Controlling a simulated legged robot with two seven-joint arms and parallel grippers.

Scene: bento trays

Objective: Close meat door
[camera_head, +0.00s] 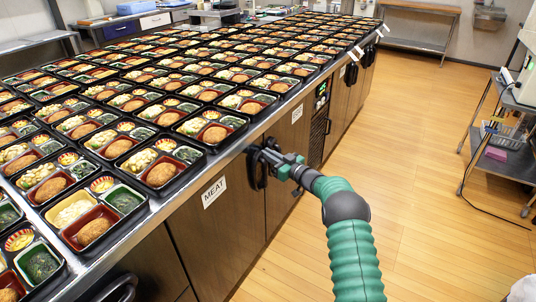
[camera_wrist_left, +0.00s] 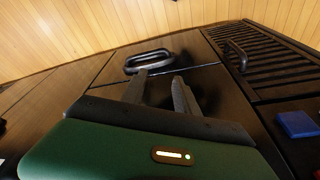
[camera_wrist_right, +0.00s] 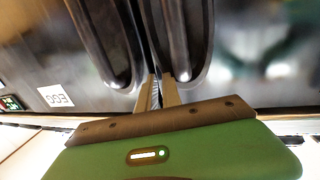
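The meat door (camera_head: 222,215) is a dark brown panel under the counter with a white MEAT label (camera_head: 214,192); it looks roughly flush with the cabinet front. Two black loop handles (camera_head: 256,167) stand side by side at its far edge. My right gripper (camera_head: 272,158) is at these handles. In the right wrist view its fingers (camera_wrist_right: 156,92) point between the two handles (camera_wrist_right: 188,45), close together; whether they grip is unclear. My left gripper (camera_wrist_left: 161,88) is hidden in the head view. In the left wrist view its fingers are apart, near a black loop handle (camera_wrist_left: 150,60).
Bento trays (camera_head: 205,129) cover the counter above the doors. A door labelled EGG (camera_head: 297,113) and a dark grille panel (camera_head: 318,130) lie farther along. The wooden floor (camera_head: 415,180) is clear; a metal shelf (camera_head: 500,160) stands at right.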

